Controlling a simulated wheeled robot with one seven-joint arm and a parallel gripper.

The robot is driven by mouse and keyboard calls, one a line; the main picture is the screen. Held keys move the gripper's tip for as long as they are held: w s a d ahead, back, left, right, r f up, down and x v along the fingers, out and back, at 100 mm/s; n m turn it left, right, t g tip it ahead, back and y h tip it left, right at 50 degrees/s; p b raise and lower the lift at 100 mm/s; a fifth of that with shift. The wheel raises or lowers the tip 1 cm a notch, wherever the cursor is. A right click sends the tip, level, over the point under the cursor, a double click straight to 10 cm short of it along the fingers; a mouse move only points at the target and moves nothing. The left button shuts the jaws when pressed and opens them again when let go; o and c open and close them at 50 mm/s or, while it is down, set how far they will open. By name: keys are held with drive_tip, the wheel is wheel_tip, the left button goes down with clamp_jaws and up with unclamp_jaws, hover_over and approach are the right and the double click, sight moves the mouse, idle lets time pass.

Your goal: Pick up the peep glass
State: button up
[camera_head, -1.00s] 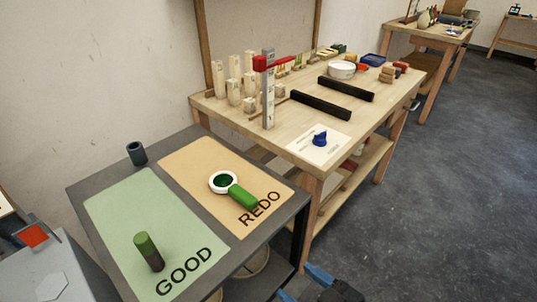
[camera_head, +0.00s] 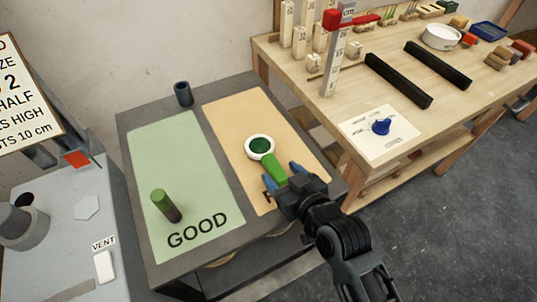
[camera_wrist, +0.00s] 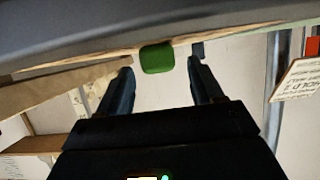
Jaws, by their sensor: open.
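The peep glass (camera_head: 260,146) is a white ring with dark green glass and a bright green handle. It lies on the tan mat (camera_head: 231,117), its handle pointing toward my gripper. My gripper (camera_head: 282,179) has its blue fingers apart at the handle's near end, over the mat's lettering. In the wrist view the green handle end (camera_wrist: 157,57) shows between and just beyond the open fingertips (camera_wrist: 161,68). The ring is hidden there. I cannot tell whether the fingers touch the handle.
A small dark cup (camera_head: 183,94) stands at the back of the grey table. A wooden bench (camera_head: 300,88) with a red-topped gauge (camera_head: 338,50) stands to the right.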

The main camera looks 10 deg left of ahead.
sight(268, 159)
drive_tip(key=shift+x, duration=1.2)
drive_tip(key=shift+c, duration=0.4)
drive_tip(key=c, duration=1)
